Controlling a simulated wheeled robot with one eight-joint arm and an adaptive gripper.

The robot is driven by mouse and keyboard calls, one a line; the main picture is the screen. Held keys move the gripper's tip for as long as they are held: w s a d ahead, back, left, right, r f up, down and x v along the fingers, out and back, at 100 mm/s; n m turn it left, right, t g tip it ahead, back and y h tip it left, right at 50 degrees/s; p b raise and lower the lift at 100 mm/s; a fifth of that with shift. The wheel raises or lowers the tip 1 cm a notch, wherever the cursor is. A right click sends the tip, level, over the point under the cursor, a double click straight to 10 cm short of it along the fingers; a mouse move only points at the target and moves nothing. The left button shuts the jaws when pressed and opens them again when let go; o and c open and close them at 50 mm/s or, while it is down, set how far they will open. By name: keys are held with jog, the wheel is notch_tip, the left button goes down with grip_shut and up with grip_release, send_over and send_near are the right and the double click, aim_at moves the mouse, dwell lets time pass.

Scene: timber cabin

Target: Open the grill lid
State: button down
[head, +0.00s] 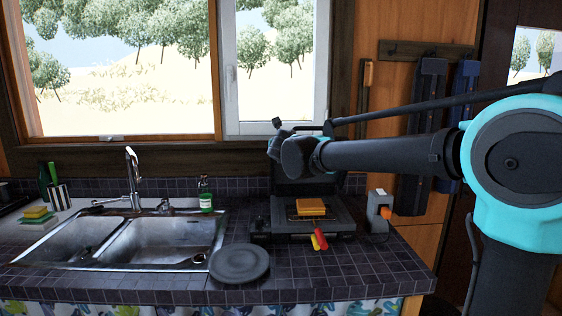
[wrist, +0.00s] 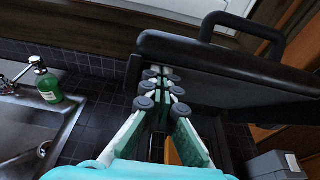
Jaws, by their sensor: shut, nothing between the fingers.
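The dark grill (head: 340,228) stands on the tiled counter, right of the sink. Its lid (head: 292,187) is raised at the back, partly hidden behind my arm in the head view. In the wrist view the lid (wrist: 225,65) stands tilted up, with its dark handle (wrist: 243,28) along the upper edge. My gripper (wrist: 160,75) is shut and empty, its fingertips close to the left part of the lid. I cannot tell whether they touch it. The fingertips are hidden in the head view. An orange-yellow slab (head: 311,206) lies on the grill.
A dark round plate (head: 239,263) lies left of the grill. Red and yellow handles (head: 319,241) are at its front. A green soap bottle (head: 206,195) stands by the double sink (head: 165,240). A grey box (head: 379,211) is at the right. The window is behind.

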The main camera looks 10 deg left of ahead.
jog(key=w+r, duration=0.1)
jog(key=w, duration=0.1)
jog(key=w+a+r, duration=0.1)
jog(key=w+r, duration=0.1)
jog(key=w, duration=0.1)
jog(key=w+a+r, duration=0.1)
jog(key=w, duration=0.2)
jog(key=shift+w+a+r, duration=0.1)
jog(key=shift+a+r, duration=0.1)
jog(key=shift+r, duration=0.1)
jog(key=shift+w+a+r, duration=0.2)
jog(key=shift+w, duration=0.5)
jog(key=shift+s, duration=0.1)
